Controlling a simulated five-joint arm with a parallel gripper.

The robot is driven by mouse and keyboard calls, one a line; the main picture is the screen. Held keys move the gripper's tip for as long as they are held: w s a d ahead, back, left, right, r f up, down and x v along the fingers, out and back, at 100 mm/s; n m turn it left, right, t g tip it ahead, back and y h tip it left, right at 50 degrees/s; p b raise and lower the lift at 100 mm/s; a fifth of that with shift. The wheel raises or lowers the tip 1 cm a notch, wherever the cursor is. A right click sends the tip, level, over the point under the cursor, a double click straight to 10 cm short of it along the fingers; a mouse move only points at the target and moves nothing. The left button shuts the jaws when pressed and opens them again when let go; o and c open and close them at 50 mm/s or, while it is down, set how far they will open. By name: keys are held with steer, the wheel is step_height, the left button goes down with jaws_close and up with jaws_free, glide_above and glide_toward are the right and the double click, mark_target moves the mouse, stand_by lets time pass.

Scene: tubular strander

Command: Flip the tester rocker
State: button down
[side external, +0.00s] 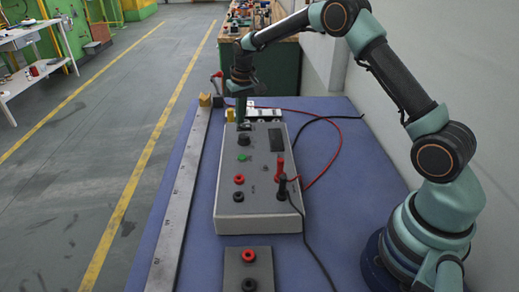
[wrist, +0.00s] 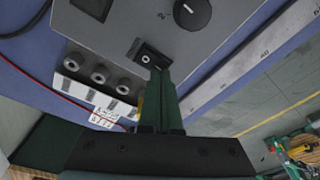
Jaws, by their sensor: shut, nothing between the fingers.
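The tester (side external: 262,185) is a grey box on the blue table, with a dark display, knobs, a green button and red and black plugs on its top. Its black rocker (wrist: 150,57) sits in the panel in the wrist view, close to the knob (wrist: 192,11). My gripper (wrist: 160,72) is shut and empty, its fingertips at the near edge of the rocker, partly covering it. I cannot tell whether they touch it. In the side view my gripper (side external: 242,120) points down at the far end of the tester, and the rocker there is small and hard to read.
A metal rail (side external: 184,200) runs along the tester's left side. A grey plate with red and black sockets (side external: 248,270) lies in front. Red and black cables (side external: 325,160) loop to the right. A block with several round terminals (wrist: 99,74) stands beyond the tester's far end.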

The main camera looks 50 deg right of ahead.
mark_target(241, 126)
steer(key=shift+f, duration=0.45)
steer(key=shift+r, duration=3.55)
steer(key=shift+r, duration=0.1)
steer(key=s+a+r+n+t, duration=0.1)
steer(key=s+a+r, duration=0.1)
steer(key=s+r, duration=0.45)
steer(key=s+a+r+n+t, duration=0.1)
steer(key=s+a+r, duration=0.2)
steer(key=s+r, duration=0.3)
steer(key=s+a+f+n+t, duration=0.1)
steer(key=s+a+f, duration=0.1)
steer(key=s, duration=1.2)
steer(key=shift+s+a+f+t, duration=0.3)
steer(key=shift+s+f+t, duration=0.1)
steer(key=shift+f, duration=0.1)
